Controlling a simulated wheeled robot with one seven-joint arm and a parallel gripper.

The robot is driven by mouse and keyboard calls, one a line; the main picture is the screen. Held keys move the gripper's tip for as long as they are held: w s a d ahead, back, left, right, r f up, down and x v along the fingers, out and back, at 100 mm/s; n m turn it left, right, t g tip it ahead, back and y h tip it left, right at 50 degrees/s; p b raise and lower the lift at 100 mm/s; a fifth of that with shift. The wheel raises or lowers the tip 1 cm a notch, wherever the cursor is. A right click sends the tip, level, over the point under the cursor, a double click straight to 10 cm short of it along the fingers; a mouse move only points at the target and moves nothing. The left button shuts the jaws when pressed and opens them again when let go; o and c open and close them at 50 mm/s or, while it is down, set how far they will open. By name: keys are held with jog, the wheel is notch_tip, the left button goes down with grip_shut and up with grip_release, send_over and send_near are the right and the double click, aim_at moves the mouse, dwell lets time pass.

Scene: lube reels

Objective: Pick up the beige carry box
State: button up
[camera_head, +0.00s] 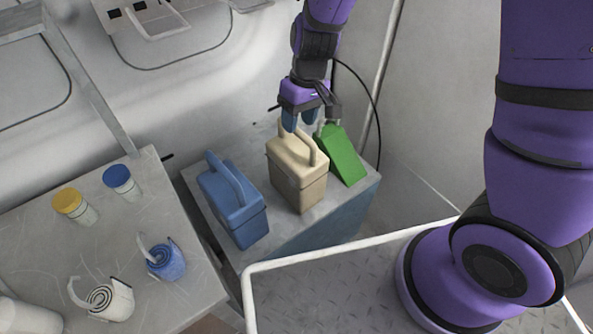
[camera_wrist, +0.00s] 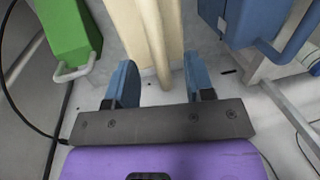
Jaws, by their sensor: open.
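The beige carry box (camera_head: 297,172) stands upright on a grey stand between a blue box and a green box, its raised handle (camera_head: 310,147) along the top. My gripper (camera_head: 298,117) is above the far end of the beige box, pointing down. I cannot tell whether a finger touches the box.
The blue carry box (camera_head: 233,203) stands left of the beige box, and the green box (camera_head: 342,155) leans close on its right. A grey table (camera_head: 135,235) at left holds yellow-lidded (camera_head: 72,205) and blue-lidded (camera_head: 120,181) jars and two reels. A white-railed platform edge (camera_head: 340,254) is in front.

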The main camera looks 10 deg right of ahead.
aim_at(295, 149)
jog(key=shift+s+a+f, duration=0.1)
jog(key=shift+a+f, duration=0.1)
jog(key=shift+f, duration=0.7)
jog(key=shift+w+a+f, duration=0.1)
jog(key=shift+a+f, duration=0.05)
jog(key=shift+f, duration=0.8)
jog(key=shift+s+a+f, duration=0.1)
jog(key=shift+a+f, duration=0.1)
jog(key=shift+f, duration=0.7)
grip_shut()
